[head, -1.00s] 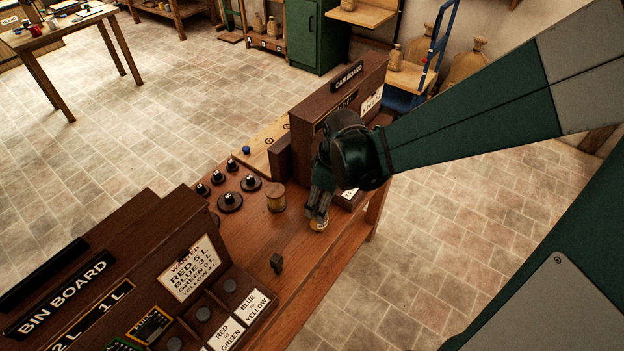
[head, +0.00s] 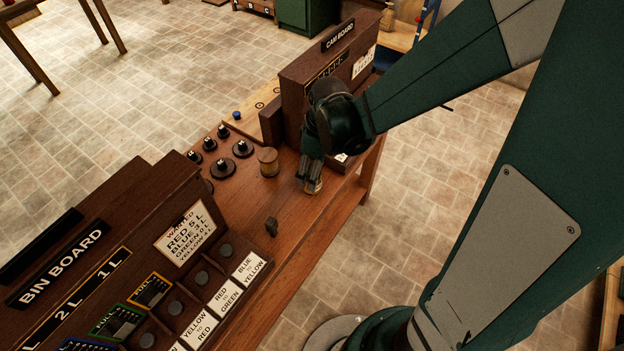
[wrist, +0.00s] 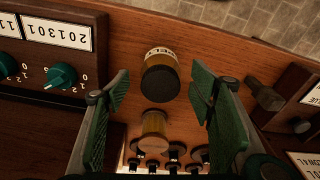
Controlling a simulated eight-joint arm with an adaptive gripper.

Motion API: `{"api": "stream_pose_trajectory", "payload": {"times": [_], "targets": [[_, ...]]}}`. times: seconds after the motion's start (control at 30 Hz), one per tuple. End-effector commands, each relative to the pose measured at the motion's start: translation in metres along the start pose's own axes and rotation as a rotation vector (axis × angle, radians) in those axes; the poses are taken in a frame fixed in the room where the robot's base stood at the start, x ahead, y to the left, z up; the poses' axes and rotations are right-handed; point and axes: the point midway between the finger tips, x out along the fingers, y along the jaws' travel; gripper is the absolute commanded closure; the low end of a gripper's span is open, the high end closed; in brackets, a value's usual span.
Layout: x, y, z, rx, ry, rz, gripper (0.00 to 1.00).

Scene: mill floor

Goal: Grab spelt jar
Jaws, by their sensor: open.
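The spelt jar (head: 313,188) stands on the wooden bench, small and partly hidden by my gripper in the head view. In the wrist view the jar (wrist: 161,75) has a dark lid, an amber body and a pale label, upside down and only partly readable. My gripper (head: 309,174) points down at the jar. In the wrist view its green-padded fingers (wrist: 159,92) are open wide, and the jar shows in the gap between them with space on both sides. I cannot tell how far the fingertips are from it.
A small dark peg (head: 271,227) rises from the bench nearer me. The cam board (head: 300,85) stands behind my gripper; the bin board (head: 110,265) is at left.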

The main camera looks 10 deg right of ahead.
Motion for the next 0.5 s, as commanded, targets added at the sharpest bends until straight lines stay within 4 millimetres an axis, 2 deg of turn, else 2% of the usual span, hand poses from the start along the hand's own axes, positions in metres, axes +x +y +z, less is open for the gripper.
{"api": "stream_pose_trajectory", "payload": {"times": [0.2,0.5], "targets": [[0.0107,-0.0003,0.0001,0.000,0.000,0.000,0.46],[0.0112,-0.0004,0.0001,0.000,0.000,0.000,0.46]]}}
